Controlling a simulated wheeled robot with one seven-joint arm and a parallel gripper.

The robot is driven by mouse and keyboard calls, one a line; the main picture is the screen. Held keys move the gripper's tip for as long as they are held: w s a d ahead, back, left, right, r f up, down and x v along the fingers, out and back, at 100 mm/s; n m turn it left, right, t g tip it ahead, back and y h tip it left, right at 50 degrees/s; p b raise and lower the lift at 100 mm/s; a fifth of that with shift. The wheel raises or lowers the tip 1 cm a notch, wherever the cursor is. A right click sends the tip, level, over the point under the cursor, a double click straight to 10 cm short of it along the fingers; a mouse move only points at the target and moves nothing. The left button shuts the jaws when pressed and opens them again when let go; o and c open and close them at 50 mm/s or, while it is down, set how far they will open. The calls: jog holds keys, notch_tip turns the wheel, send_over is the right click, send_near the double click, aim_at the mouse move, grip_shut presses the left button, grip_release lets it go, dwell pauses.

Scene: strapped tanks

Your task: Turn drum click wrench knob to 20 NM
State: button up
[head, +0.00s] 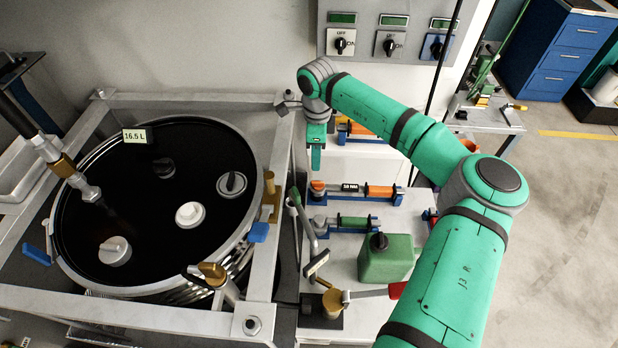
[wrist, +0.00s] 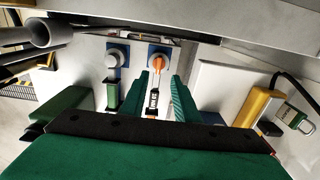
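A click wrench with an orange knob (head: 317,186), a small display (head: 350,188) and an orange handle (head: 379,191) lies in blue holders on the white bench. Its label looks like a low NM value, but I cannot read it surely. A second wrench with a green grip (head: 353,222) lies in front of it. No label shows which is the drum wrench. My gripper (head: 316,168) points down above the orange knob. In the wrist view my gripper (wrist: 164,80) is open, its green fingers apart, with the orange knob (wrist: 157,62) beyond them. No contact shows.
A black-topped drum (head: 125,215) in a grey frame stands left of the bench. A green can (head: 387,262) stands in front of the wrenches. A brass fitting with a red handle (head: 375,293) is nearer. A switch panel (head: 388,42) is on the wall behind.

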aim_at(316, 181)
notch_tip(316, 181, down, 10)
jog(key=shift+f, duration=0.25)
dwell(0.3)
